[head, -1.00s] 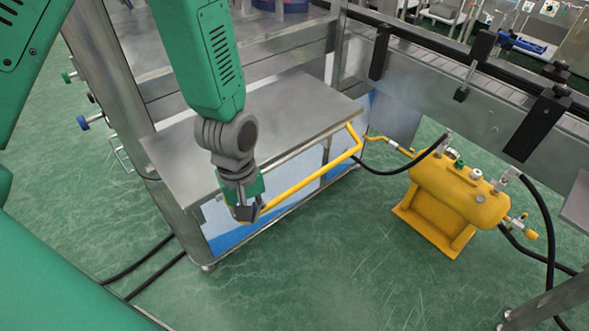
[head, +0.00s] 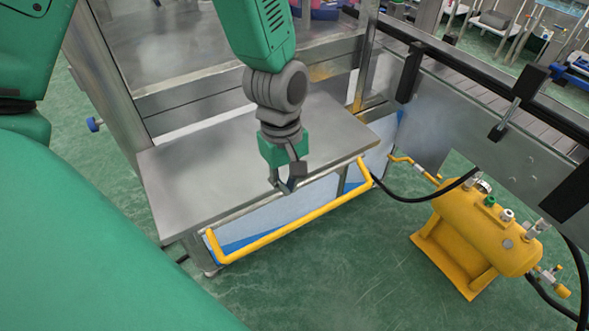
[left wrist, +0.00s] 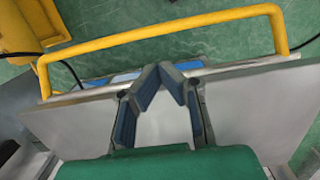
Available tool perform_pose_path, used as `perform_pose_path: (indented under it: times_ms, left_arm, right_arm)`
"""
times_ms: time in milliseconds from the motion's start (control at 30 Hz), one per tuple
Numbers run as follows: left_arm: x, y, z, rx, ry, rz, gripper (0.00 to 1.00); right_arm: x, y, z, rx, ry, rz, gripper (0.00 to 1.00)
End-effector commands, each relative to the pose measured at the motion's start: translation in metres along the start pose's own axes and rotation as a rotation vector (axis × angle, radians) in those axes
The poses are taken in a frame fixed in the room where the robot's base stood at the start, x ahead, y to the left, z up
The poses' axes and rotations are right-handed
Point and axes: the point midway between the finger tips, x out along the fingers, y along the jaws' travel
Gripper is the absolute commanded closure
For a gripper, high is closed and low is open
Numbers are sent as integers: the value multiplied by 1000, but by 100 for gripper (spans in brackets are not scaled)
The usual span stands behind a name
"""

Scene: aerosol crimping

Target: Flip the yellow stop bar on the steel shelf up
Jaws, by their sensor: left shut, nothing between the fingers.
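The yellow stop bar (head: 292,228) is a U-shaped rail joined to both ends of the steel shelf's front edge. In the head view it stands out in front of and below the edge; its exact tilt is hard to tell. The steel shelf (head: 215,165) is flat and bare. My left gripper (head: 287,188) is shut and empty at the shelf's front edge, on the shelf side of the bar and apart from it. In the left wrist view its fingertips (left wrist: 168,68) meet short of the bar (left wrist: 160,31). My right gripper is not in view.
A yellow tank (head: 480,232) with valves and black hoses stands on the green floor at the right. A conveyor frame (head: 470,110) runs along the upper right. A steel cabinet frame (head: 105,85) rises behind the shelf. The floor before the bar is clear.

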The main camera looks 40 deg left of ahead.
Motion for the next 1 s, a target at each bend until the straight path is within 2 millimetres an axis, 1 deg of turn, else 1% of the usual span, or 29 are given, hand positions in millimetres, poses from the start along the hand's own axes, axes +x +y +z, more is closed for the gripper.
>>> perform_pose_path:
  times_ms: [133,233,500,600,700,833,1000]
  left_arm:
    - [5,0,-4,0,-4,-1,100]
    - [16,0,-6,-1,-7,-4,100]
    - [65,-1,-4,0,-6,-4,100]
    - [80,-1,-3,1,-6,-3,100]
    - [92,0,-1,0,-3,-3,100]
    - [100,1,-1,0,-1,-1,100]
    - [102,0,-3,0,-5,0,100]
  right_arm:
    - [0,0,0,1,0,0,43]
    - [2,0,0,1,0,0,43]
    - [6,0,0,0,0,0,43]
    - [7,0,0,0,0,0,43]
    - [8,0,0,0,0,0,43]
    - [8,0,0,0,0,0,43]
    - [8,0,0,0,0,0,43]
